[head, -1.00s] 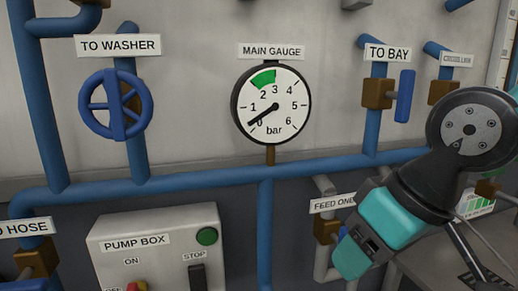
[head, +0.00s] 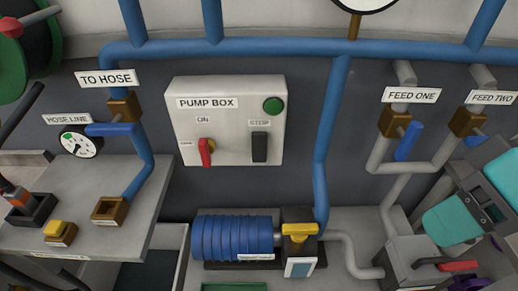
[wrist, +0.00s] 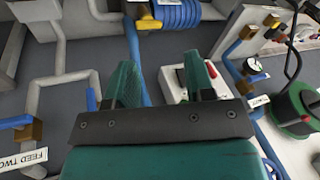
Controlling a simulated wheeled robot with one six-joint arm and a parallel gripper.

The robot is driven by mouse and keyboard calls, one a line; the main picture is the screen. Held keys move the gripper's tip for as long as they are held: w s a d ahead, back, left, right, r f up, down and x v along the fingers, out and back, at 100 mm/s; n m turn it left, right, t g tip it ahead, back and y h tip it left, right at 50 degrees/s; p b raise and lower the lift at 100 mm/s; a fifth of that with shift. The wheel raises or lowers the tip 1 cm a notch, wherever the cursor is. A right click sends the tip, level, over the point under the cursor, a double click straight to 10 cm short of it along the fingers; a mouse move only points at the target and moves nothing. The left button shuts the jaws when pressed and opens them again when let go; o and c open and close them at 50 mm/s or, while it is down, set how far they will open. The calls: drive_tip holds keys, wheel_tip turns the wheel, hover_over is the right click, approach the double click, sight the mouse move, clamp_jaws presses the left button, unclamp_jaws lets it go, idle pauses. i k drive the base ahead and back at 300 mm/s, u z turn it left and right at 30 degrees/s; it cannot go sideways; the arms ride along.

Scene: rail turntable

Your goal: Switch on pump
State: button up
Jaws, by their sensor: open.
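The pump box (head: 180,120) is a pale box on the dark wall. Its red switch handle (head: 206,154) hangs below the ON label and points down; a small label beside it is hard to read. To its right are a black STOP switch (head: 260,148) and a green round lamp or button (head: 274,105). The pump (head: 232,236), blue and ribbed, sits below. My gripper (wrist: 163,78) is open and empty in the wrist view, its teal fingers apart. The pump box (wrist: 172,82) lies beyond them, partly hidden by the right finger; the red handle (wrist: 211,69) shows just past it.
The FEED ONE valve (head: 408,140) and FEED TWO valve (head: 468,122) are at the right, near my arm. A blue pipe (head: 331,130) runs down beside the box. The box's front looks clear.

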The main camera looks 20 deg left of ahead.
sight(259, 139)
drive_tip(key=z, duration=2)
drive_tip(key=k, duration=1.3)
drive_tip(key=u, duration=1.95)
